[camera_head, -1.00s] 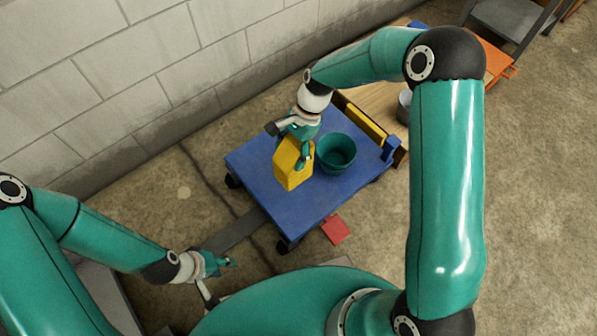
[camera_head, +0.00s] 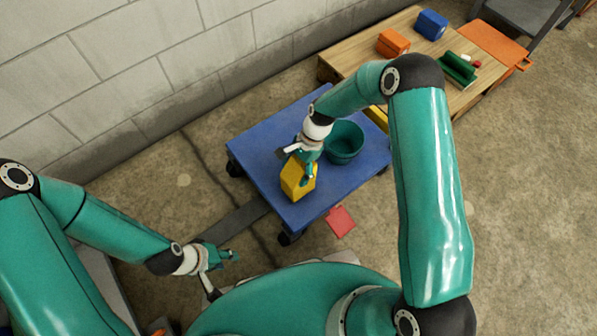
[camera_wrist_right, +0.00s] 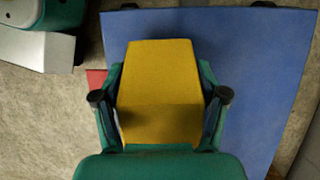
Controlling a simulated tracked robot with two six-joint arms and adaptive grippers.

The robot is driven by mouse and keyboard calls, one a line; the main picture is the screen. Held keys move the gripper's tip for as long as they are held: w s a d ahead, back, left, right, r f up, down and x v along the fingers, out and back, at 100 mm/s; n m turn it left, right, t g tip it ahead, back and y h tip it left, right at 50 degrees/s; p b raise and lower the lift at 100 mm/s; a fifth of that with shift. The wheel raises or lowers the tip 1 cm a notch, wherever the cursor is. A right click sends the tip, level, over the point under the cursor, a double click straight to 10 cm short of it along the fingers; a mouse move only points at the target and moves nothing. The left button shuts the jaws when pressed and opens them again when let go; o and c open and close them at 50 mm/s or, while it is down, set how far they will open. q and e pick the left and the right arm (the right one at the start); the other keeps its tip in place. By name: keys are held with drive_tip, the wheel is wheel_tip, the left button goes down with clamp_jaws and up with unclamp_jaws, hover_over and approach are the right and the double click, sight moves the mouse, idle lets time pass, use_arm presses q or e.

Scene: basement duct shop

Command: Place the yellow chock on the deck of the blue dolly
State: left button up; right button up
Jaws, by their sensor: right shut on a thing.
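The yellow chock (camera_head: 297,181) is a wedge-like block at the near side of the blue dolly (camera_head: 260,159), over its deck. My right gripper (camera_head: 308,172) is shut on the chock. In the right wrist view the chock (camera_wrist_right: 160,85) sits between the two fingers of my right gripper (camera_wrist_right: 160,105), with the blue deck (camera_wrist_right: 240,60) behind it. I cannot tell whether the chock touches the deck. My left gripper (camera_head: 228,257) is off the dolly at the lower left, apart from everything; its finger gap is too small to judge.
A teal bucket (camera_head: 343,143) stands on the deck just right of the chock. A red flat piece (camera_head: 340,221) lies on the floor by the dolly. Behind is a wooden pallet (camera_head: 352,62) with an orange block (camera_head: 393,42), a blue block (camera_head: 432,25) and a green item (camera_head: 458,68). A block wall bounds the left.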

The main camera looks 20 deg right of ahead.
drive_tip(key=shift+f, duration=0.6)
drive_tip(key=o, duration=1.8)
drive_tip(key=shift+r, duration=0.1)
drive_tip(key=p+v, duration=0.3)
drive_tip(key=v, duration=0.8)
drive_tip(key=shift+r+p, duration=0.1)
drive_tip(key=shift+p, duration=0.25)
drive_tip(key=shift+s, duration=0.1)
drive_tip(key=s+a+f+n, duration=0.1)
drive_tip(key=s+f+n, duration=0.1)
drive_tip(key=s+n, duration=0.2)
drive_tip(key=s+a+f+n+t, duration=0.1)
drive_tip(key=s+n, duration=0.3)
drive_tip(key=s, duration=0.5)
drive_tip(key=s+a+f+n+t, duration=0.1)
drive_tip(key=s+a+f+n, duration=0.1)
drive_tip(key=s+f+n, duration=0.2)
drive_tip(key=shift+s+a+f, duration=0.1)
drive_tip(key=shift+s+a, duration=0.05)
drive_tip(key=shift+s, duration=0.6)
drive_tip(key=shift+s+a+f, duration=0.1)
drive_tip(key=shift+s+a, duration=0.05)
drive_tip(key=shift+s, duration=0.6)
